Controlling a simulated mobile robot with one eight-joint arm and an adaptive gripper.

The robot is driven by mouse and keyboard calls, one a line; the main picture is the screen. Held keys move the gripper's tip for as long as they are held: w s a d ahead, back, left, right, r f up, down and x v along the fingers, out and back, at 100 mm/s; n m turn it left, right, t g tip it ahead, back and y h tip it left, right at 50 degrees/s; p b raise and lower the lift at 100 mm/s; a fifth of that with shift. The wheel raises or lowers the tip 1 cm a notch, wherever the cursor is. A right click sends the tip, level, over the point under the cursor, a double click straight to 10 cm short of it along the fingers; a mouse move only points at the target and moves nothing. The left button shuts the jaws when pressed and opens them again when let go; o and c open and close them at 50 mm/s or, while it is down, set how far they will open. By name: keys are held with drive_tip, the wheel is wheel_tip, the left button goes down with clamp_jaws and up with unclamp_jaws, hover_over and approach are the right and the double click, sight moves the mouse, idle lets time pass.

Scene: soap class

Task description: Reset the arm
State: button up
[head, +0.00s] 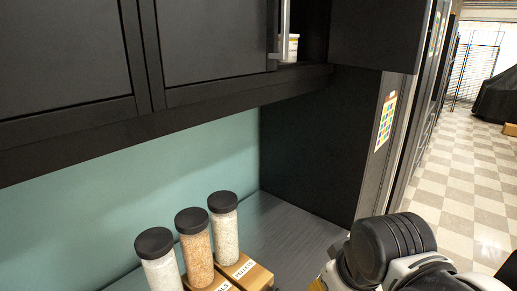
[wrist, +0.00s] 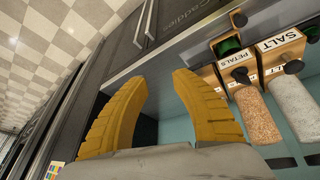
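My arm (head: 385,250) shows at the lower right of the head view, with its dark rounded joint in front of the grey counter. My gripper (wrist: 160,86) shows in the wrist view as two yellow ribbed fingers spread apart with nothing between them. In the head view only a sliver of yellow shows at the bottom edge, and the rest is hidden or out of frame. In the tilted wrist view the fingers are apart from the jars on the right.
Several wooden dispensers (head: 245,271) with black-lidded jars (head: 224,225) stand on the counter (head: 300,225); labels read "SALT" and "PETALS". Black cabinets (head: 200,40) overhang them, with a white container (head: 292,47) in an open section. A tall dark panel (head: 315,140) stands right.

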drive_tip(key=s+d+f+m+t+b, duration=0.1)
drive_tip(key=d+f+m+t+b, duration=0.1)
drive_tip(key=d+f+m, duration=0.2)
drive_tip(key=shift+s+d+f+m+h+b, duration=0.3)
drive_tip(key=shift+s+d+f+h, duration=0.1)
drive_tip(key=shift+d+f, duration=0.5)
